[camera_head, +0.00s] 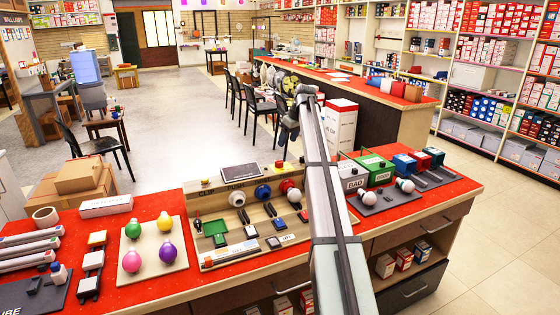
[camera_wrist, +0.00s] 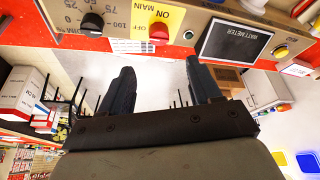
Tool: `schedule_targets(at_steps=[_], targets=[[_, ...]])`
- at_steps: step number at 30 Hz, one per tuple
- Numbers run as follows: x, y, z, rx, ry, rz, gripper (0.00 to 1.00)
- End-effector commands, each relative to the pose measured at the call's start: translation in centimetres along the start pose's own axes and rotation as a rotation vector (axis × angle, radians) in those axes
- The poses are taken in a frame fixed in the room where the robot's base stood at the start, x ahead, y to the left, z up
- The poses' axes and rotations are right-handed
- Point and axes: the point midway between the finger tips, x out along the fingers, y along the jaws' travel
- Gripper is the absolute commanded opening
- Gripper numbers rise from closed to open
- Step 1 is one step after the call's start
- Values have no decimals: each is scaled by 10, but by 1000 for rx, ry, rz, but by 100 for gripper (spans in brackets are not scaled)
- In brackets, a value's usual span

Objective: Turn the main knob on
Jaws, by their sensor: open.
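The main knob (camera_wrist: 158,34) is a red round knob beside a yellow label marked ON, MAIN and OFF. In the wrist view it sits on a beige panel (camera_wrist: 270,12) at the top, and the lettering appears upside down. My gripper (camera_wrist: 159,65) is open and empty. Its two dark fingers point toward the panel, one to each side of the knob's line, with the tips apart from the knob.
The watt meter (camera_wrist: 237,45) and a yellow button (camera_wrist: 280,51) sit right of the knob, and a black dial (camera_wrist: 92,24) left. The red counter (camera_head: 120,285) holds a bulb board (camera_head: 153,247), switches and test boxes (camera_head: 377,168). My arm crosses above it.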

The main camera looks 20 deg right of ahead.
Motion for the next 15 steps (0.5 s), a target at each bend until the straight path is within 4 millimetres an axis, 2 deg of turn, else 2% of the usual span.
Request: schedule_targets(at_steps=[15], targets=[[89,1,0,2,-1,1,63]])
